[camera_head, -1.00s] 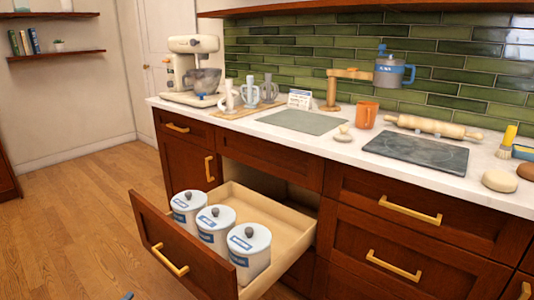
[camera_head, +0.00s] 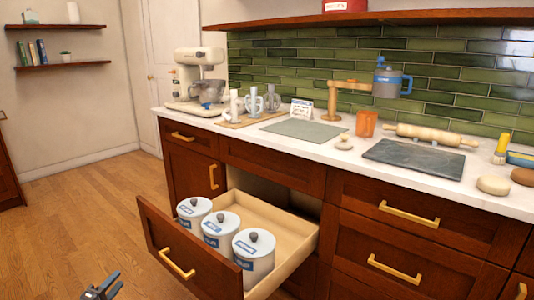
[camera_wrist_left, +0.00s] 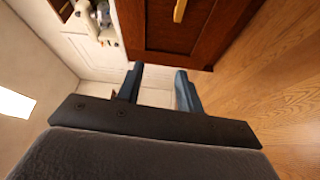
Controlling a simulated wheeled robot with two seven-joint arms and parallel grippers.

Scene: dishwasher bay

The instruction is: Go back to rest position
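My left gripper (camera_head: 102,288) shows at the bottom left of the head view, over the wood floor and left of the open drawer. In the left wrist view its two blue fingers (camera_wrist_left: 160,88) stand apart with nothing between them, so it is open and empty. It touches nothing that I can see. My right gripper is not in either view. The open drawer (camera_head: 290,257) holds three white lidded canisters with blue labels: a rear one (camera_head: 193,212), a middle one (camera_head: 221,230) and a front one (camera_head: 253,258).
The drawer front (camera_head: 180,262) juts out into the floor space. The white counter (camera_head: 350,150) carries a stand mixer (camera_head: 188,80), a grey mat (camera_head: 304,130), an orange cup (camera_head: 366,123), a dark slab (camera_head: 415,158) and a rolling pin (camera_head: 430,133). The wood floor (camera_head: 70,220) at left is clear.

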